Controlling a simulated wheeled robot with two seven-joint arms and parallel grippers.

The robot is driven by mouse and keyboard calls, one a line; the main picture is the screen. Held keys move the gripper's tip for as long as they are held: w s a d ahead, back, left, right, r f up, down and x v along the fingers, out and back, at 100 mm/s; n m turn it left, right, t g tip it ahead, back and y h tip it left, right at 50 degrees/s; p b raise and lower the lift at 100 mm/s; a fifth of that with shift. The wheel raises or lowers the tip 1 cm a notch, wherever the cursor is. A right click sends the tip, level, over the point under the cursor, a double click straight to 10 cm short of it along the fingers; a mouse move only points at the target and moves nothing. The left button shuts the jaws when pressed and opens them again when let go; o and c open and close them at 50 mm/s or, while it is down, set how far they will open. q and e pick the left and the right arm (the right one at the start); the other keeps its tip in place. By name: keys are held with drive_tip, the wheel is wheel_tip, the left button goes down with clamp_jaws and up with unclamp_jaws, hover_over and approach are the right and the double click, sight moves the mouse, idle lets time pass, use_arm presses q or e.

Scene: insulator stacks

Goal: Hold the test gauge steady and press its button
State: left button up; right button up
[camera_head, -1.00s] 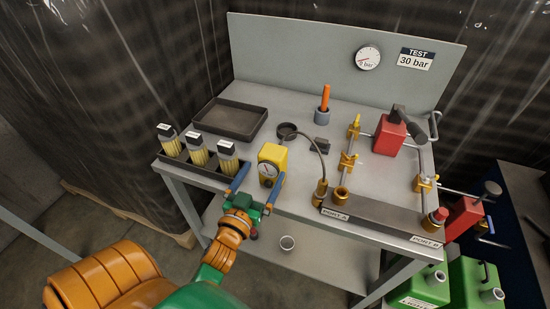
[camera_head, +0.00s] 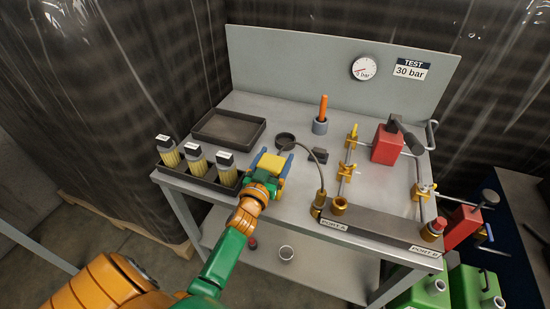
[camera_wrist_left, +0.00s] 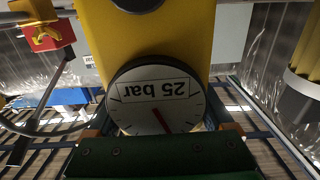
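The test gauge is a yellow block (camera_head: 270,163) standing on the bench, near its front edge. In the left wrist view its yellow body (camera_wrist_left: 190,35) fills the middle, with a round dial marked 25 bar (camera_wrist_left: 155,98) upside down and a dark round part (camera_wrist_left: 138,3) at the top edge. My left gripper (camera_head: 272,166) is at the gauge, with a blue finger on each side of it. Whether the fingers press on it is not clear. The gripper hides the dial in the head view. The button cannot be made out for certain. My right gripper is out of view.
Several yellow-bodied parts (camera_head: 196,162) stand in a rack to the left, close to my left gripper. An empty dark tray (camera_head: 262,122) lies behind. A hose (camera_head: 322,172), brass fittings and a red block (camera_head: 386,146) are to the right. A wall gauge (camera_head: 364,68) hangs on the back panel.

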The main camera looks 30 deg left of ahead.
use_arm(q)
drive_tip(key=c, duration=0.6)
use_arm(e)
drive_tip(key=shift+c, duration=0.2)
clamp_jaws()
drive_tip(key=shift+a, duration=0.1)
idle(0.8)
